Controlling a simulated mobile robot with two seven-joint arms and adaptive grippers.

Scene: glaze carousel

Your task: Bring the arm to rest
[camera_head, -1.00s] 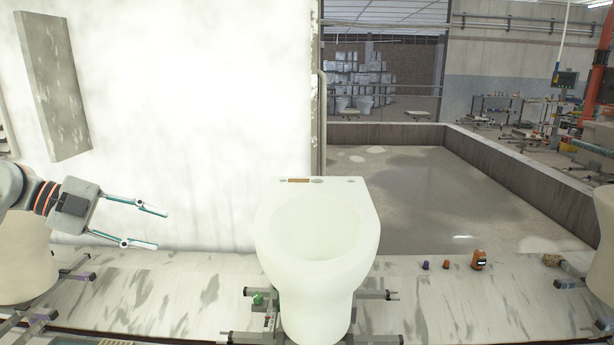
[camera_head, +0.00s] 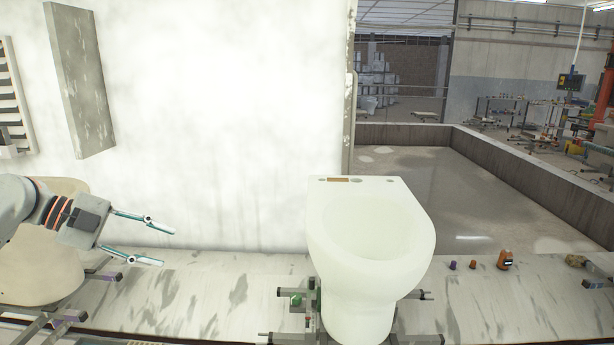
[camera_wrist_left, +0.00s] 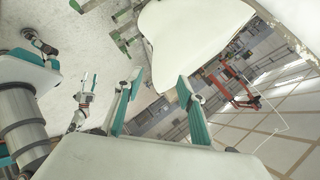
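My left gripper (camera_head: 166,247) is at the left of the head view. Its two teal and white fingers are spread apart with nothing between them. It stands clear of the white toilet bowl (camera_head: 368,275), with a wide gap of wall and floor between them. In the left wrist view the left gripper's fingers (camera_wrist_left: 157,98) are also apart and empty, with a white ceramic piece (camera_wrist_left: 190,40) beyond them. Parts of my other arm (camera_wrist_left: 22,120) show at the left of that view. The state of my right gripper is unclear there, and it is outside the head view.
The bowl sits on a metal stand (camera_head: 298,300). Another pale ceramic piece (camera_head: 40,268) is behind my left arm. A purple item (camera_head: 452,265), a small orange-brown item (camera_head: 473,265) and an orange item (camera_head: 505,260) stand right of the bowl. A grey panel (camera_head: 80,85) projects from the white wall.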

